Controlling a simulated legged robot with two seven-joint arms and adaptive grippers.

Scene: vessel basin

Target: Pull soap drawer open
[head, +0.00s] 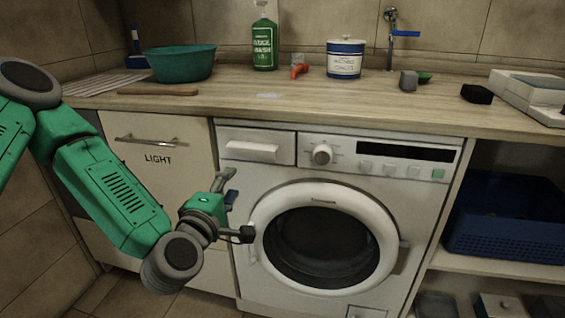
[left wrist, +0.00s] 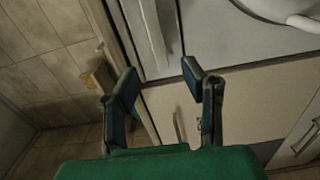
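The soap drawer (head: 256,146) is at the top left of the white washing machine's front in the head view. It has a wide pale handle, and its front looks flush with the panel, so it appears shut. My left gripper (head: 238,204) is below the drawer, in front of the machine's left side beside the round door, apart from the drawer handle. Its fingers are spread and empty. In the left wrist view the gripper (left wrist: 160,80) also shows open, with pale panels beyond it; I cannot tell for sure which panels these are. My right gripper is not in view.
A round dial (head: 321,154) is right of the drawer, above the round door (head: 322,238). A cabinet marked LIGHT (head: 160,185) stands at left. The wooden counter (head: 240,98) overhead holds a teal basin (head: 180,64), a green bottle (head: 265,45) and a tin (head: 345,60).

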